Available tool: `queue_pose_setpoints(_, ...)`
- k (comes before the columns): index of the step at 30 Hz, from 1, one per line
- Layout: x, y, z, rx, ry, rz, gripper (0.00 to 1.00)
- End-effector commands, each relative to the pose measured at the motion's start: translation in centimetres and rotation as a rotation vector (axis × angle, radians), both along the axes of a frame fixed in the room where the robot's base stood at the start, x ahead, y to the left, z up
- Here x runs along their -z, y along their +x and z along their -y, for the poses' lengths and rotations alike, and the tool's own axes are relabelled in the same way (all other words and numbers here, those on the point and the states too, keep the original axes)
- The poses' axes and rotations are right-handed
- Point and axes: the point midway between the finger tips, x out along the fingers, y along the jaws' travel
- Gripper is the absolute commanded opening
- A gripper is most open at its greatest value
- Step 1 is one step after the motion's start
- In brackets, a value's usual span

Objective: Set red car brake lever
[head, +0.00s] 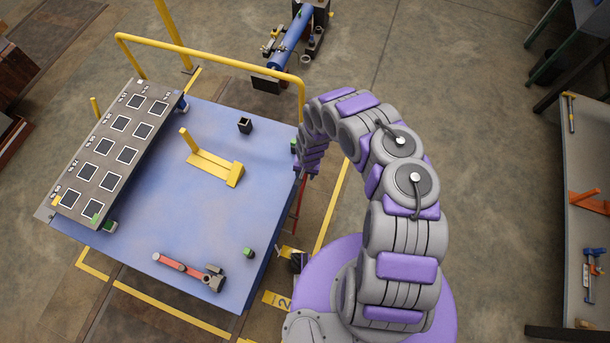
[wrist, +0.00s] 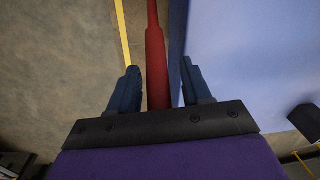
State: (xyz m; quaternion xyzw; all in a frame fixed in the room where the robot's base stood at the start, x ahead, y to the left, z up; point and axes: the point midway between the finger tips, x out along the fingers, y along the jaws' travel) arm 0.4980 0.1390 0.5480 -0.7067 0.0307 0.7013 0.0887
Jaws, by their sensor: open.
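The red lever (wrist: 155,62) shows in the wrist view as a long bar running from the top edge down between my two fingers. My gripper (wrist: 160,70) is open, with one dark blue finger on each side of the bar and a visible gap on both sides. The lever's near end is hidden behind the gripper body. In the head view, a thin red part (head: 298,198) shows at the right side of the blue-topped car (head: 215,235). My gripper is at that same side, mostly hidden by my arm.
The car carries a dark panel with squares (head: 115,145), a yellow bracket (head: 212,168), a red bar tool (head: 180,265) and small blocks. A yellow rail (head: 205,60) rises at its far end. A workbench (head: 580,220) stands at the right. Floor between is clear.

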Motion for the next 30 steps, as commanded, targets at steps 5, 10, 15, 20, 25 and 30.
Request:
queue_pose_setpoints(5,0.3,0.0,0.01,0.001,0.0,0.0,0.48)
queue_pose_setpoints(10,0.27,-0.02,0.02,0.001,-0.001,-0.001,0.48)
queue_pose_setpoints(15,0.28,-0.03,0.02,0.001,-0.001,-0.001,0.31)
queue_pose_setpoints(20,0.28,-0.02,0.01,0.001,0.0,-0.001,0.16)
queue_pose_setpoints(25,0.28,-0.03,0.0,0.001,0.0,-0.001,0.0)
queue_pose_setpoints(30,0.28,-0.03,-0.01,0.0,0.0,-0.001,0.0)
